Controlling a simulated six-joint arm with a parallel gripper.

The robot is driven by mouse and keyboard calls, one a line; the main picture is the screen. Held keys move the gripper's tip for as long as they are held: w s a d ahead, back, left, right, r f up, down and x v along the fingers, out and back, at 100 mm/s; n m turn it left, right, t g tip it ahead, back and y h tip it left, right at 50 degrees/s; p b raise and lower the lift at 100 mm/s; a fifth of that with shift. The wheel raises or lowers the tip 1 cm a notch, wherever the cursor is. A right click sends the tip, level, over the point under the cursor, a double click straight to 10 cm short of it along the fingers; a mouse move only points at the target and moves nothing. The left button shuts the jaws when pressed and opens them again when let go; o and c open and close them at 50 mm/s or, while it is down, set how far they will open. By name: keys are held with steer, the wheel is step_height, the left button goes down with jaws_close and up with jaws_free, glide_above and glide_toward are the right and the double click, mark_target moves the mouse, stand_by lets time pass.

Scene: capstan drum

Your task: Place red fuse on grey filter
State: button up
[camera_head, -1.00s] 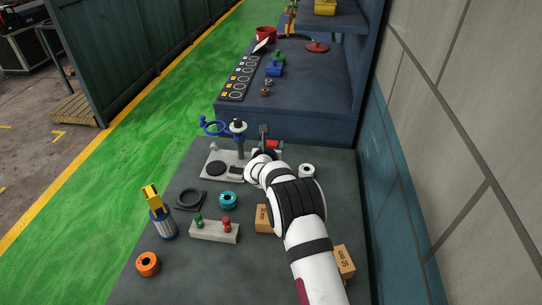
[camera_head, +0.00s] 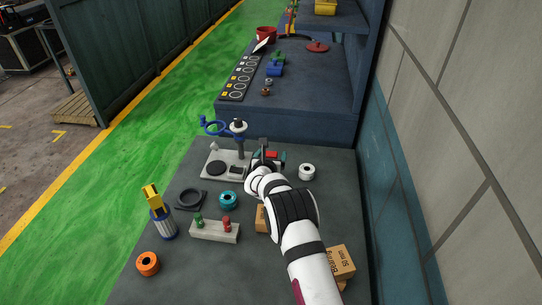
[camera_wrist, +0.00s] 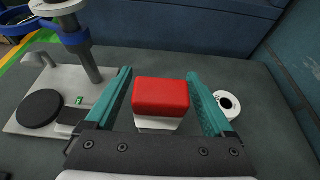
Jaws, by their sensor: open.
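A red-topped block with a white lower part, likely the red fuse (camera_wrist: 160,95), stands between the two teal fingers of my gripper (camera_wrist: 158,74) in the wrist view. The jaws are open, one finger on each side of it; I cannot tell whether they touch it. In the head view, its red top (camera_head: 271,155) shows partly behind my gripper. No part is plainly a grey filter. The likeliest is a silver-grey cylinder (camera_head: 164,228) with a blue base and a yellow piece on top, at the left of the bench.
A white stand with a post (camera_head: 239,150) is left of my gripper, a white ring (camera_head: 306,171) right of it. Nearer are a dark square ring (camera_head: 189,198), teal ring (camera_head: 228,200), pale block (camera_head: 213,231) with green and red pegs, orange ring (camera_head: 148,263) and cardboard boxes.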

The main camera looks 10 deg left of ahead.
steer(key=v, duration=1.2)
